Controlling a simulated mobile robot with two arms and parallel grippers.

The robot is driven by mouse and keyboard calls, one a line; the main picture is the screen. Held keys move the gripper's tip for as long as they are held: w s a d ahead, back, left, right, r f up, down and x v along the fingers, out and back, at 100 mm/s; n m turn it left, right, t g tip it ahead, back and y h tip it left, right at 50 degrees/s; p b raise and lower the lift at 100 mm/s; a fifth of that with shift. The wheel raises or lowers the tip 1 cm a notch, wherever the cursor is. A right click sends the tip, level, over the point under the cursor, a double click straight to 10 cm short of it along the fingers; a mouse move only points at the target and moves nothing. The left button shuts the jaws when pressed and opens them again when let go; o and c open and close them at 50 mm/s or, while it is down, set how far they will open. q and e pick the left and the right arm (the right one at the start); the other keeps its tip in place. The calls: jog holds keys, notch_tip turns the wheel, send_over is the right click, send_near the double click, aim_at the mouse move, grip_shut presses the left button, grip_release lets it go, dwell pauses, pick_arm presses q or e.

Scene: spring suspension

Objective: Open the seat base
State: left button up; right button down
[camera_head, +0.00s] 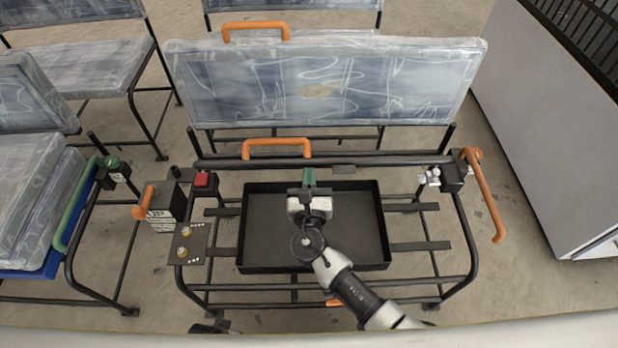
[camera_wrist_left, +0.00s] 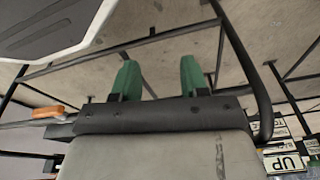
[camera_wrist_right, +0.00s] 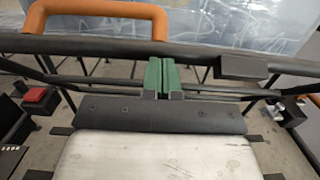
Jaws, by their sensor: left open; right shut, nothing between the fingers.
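A seat frame of black tubes stands in front of me, with an open black tray (camera_head: 265,225) in its middle. Behind it an upright panel in plastic wrap (camera_head: 320,85) carries an orange handle (camera_head: 255,30) at its top. Another orange handle (camera_head: 276,148) sits on the rear bar, and also shows in the right wrist view (camera_wrist_right: 100,12). My right gripper (camera_head: 308,178), with green fingers (camera_wrist_right: 160,76), is shut and empty above the tray, right of that handle. My left gripper (camera_wrist_left: 160,82) is open and empty in the left wrist view, above floor and tubes.
A red button (camera_head: 204,180), a box marked UP (camera_head: 163,210) and an orange lever (camera_head: 143,205) stand at the left. A long orange lever (camera_head: 485,200) is at the right. A grey cabinet (camera_head: 555,130) stands far right; other wrapped seats are behind and left.

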aim_at(308, 146)
jog(key=w+r+g+p, duration=0.1)
jog(key=w+r+p, duration=0.1)
jog(key=shift+p, duration=0.4)
jog(key=w+r+p, duration=0.1)
jog(key=w+p, duration=0.1)
jog(key=shift+r+g+p, duration=0.2)
jog(key=shift+g+p, duration=0.1)
jog(key=shift+g, duration=0.1)
jog(key=shift+w+r+g+p, duration=0.3)
jog(key=shift+w+r+p, duration=0.15)
jog(key=shift+w+p, duration=0.3)
jog(key=shift+w+r+p, duration=0.4)
jog(key=shift+w+p, duration=0.2)
jog(key=shift+w, duration=0.15)
pick_arm(q)
jog(key=s+a+f, duration=0.1)
jog(key=s+f, duration=0.1)
jog(key=s, duration=0.5)
jog(key=s+a+f+g, duration=0.1)
jog(key=s+f, duration=0.1)
jog(key=s, duration=0.6)
jog(key=shift+a+p, duration=0.35)
jog(key=shift+p, duration=0.1)
pick_arm(e)
jog(key=shift+w+r, duration=0.35)
jog(key=shift+w, duration=0.5)
jog(key=shift+w+r, duration=0.3)
jog(key=shift+w, duration=0.55)
